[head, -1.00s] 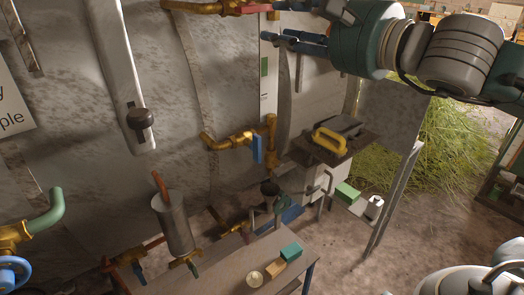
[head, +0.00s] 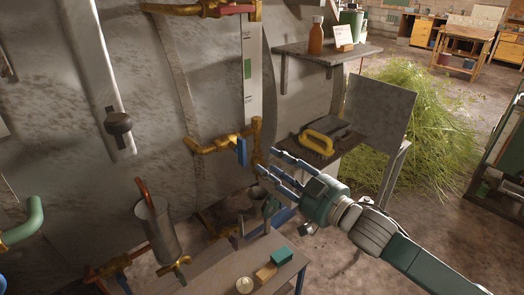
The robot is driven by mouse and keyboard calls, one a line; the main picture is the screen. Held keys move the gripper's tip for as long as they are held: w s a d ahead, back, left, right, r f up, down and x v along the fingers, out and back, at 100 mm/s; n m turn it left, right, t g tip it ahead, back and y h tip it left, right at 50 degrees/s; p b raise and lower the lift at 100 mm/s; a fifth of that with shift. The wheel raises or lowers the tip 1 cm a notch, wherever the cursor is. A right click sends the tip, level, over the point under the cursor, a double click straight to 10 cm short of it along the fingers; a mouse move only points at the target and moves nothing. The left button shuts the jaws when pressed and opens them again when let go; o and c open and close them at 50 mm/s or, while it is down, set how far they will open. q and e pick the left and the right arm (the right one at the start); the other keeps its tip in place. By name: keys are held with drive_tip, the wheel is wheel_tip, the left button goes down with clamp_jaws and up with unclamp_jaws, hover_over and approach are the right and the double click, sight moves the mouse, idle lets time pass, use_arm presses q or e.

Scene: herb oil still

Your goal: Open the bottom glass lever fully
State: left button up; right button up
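The bottom glass lever is a blue handle (head: 241,151) on a brass valve (head: 222,144) at the foot of the sight glass (head: 247,75). It hangs roughly straight down from the horizontal brass pipe, as seen in the head view. My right gripper (head: 266,160) comes in from the right, its blue-grey fingers spread and pointing left. Its fingertips are a little right of and below the lever, with nothing between them. They appear apart from the lever, though depth is hard to judge. My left gripper is out of view.
A small shelf with a yellow-handled tool (head: 319,142) is behind my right gripper. An upper shelf (head: 325,52) holds a brown bottle (head: 316,36). Below stands a low table (head: 215,278) with small blocks; a metal cylinder (head: 158,232) is at left.

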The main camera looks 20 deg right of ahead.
sight(242, 152)
drive_tip(key=p+x, duration=0.2)
drive_tip(key=x, duration=0.8)
drive_tip(key=shift+w+a+f+m, duration=0.15)
drive_tip(key=shift+w+f+m, duration=0.2)
drive_tip(key=shift+f, duration=0.1)
clamp_jaws()
